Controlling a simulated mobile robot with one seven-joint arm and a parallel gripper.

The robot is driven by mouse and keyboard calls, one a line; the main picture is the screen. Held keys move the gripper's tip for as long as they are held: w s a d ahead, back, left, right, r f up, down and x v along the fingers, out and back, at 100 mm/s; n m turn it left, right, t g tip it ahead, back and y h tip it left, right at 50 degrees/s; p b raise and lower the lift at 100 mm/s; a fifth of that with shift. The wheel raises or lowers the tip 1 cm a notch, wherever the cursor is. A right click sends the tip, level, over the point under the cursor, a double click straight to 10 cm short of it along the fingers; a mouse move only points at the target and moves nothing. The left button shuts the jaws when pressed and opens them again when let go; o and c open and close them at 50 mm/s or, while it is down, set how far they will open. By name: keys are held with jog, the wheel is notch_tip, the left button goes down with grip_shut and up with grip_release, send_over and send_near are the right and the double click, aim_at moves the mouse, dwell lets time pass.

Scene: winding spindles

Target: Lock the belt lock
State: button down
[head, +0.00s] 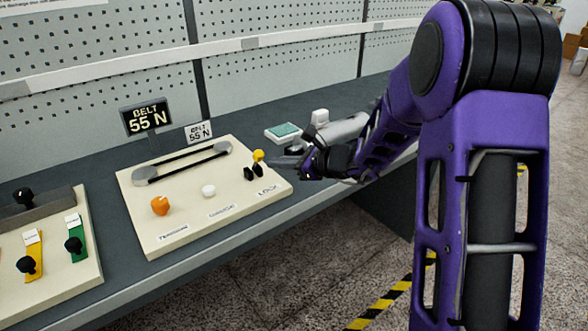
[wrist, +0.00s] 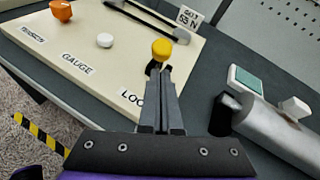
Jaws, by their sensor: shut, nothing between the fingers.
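The belt lock (head: 258,157) is a small lever with a yellow knob and black base parts, at the right end of the cream belt board (head: 178,250), by the "LOCK" label. In the wrist view its yellow knob (wrist: 161,50) shows just beyond my fingertips. My gripper (head: 275,161) is shut and empty, close beside the lever at its right. In the wrist view the closed fingers (wrist: 161,72) point at the knob and hide the lever's lower part; I cannot tell whether they touch it.
The board also carries an orange knob (head: 160,205), a white button (head: 208,190) and a black belt (head: 181,162). A second board with levers (head: 50,262) stands left. A teal-topped box (head: 283,132) lies behind my gripper.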

jog(key=shift+w+a+r, duration=0.2)
jog(key=shift+a, duration=0.25)
jog(key=shift+r, duration=0.1)
